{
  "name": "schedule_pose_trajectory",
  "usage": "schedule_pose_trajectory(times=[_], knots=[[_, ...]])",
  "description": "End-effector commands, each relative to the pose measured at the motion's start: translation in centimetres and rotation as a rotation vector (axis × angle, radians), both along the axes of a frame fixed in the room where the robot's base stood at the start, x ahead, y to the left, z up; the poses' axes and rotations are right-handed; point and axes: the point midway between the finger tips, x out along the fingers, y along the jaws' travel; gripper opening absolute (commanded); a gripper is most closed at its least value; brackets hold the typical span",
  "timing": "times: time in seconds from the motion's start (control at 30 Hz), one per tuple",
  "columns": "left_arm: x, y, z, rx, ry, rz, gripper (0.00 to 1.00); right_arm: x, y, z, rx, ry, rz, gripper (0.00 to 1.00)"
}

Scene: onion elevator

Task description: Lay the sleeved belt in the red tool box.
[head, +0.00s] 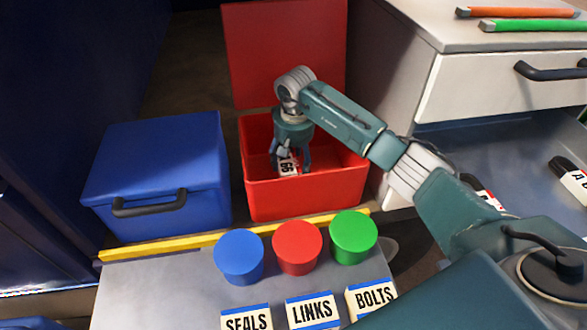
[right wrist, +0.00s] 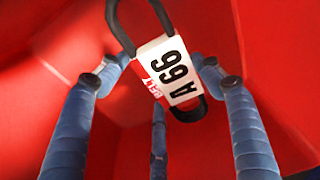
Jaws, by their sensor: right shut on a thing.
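The red tool box (head: 305,203) stands open on the floor, its lid raised at the back. My right gripper (head: 290,170) reaches down inside it. It is shut on the sleeved belt (head: 288,164), a black loop with a white sleeve. There the belt is between the fingertips (right wrist: 150,72), with red walls all around. I cannot tell whether the belt touches the box floor. My left gripper is not in view.
A closed blue box (head: 155,170) stands left of the red one. In front, a grey surface (head: 150,290) carries blue, red and green cylinders above labels SEALS, LINKS and BOLTS. At right, an open drawer (head: 530,150) holds more sleeved items (head: 570,177), partly hidden by my arm.

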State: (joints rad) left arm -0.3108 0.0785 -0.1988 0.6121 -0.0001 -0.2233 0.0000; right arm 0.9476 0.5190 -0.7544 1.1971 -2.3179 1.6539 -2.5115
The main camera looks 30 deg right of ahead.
Motion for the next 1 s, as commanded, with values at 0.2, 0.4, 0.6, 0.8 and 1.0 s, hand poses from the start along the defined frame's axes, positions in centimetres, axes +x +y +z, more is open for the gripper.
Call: schedule_pose_trajectory(times=[0.2, 0.4, 0.6, 0.8, 1.0], knots=[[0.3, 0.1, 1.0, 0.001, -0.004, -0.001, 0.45, -0.1, 0.1, -2.3, 0.001, 0.004, -0.001, 0.34], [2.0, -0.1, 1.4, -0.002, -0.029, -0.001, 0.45, 0.0, 0.0, -3.8, 0.0, -0.001, 0.001, 0.34], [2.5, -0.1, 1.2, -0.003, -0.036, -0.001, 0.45, 0.0, 0.0, -4.0, -0.001, -0.001, 0.001, 0.34], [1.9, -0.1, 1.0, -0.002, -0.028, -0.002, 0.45, 0.0, 0.0, -4.1, -0.001, -0.001, 0.001, 0.84], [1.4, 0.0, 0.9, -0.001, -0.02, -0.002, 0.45, 0.0, 0.0, -4.1, -0.001, 0.0, 0.001, 0.84]])
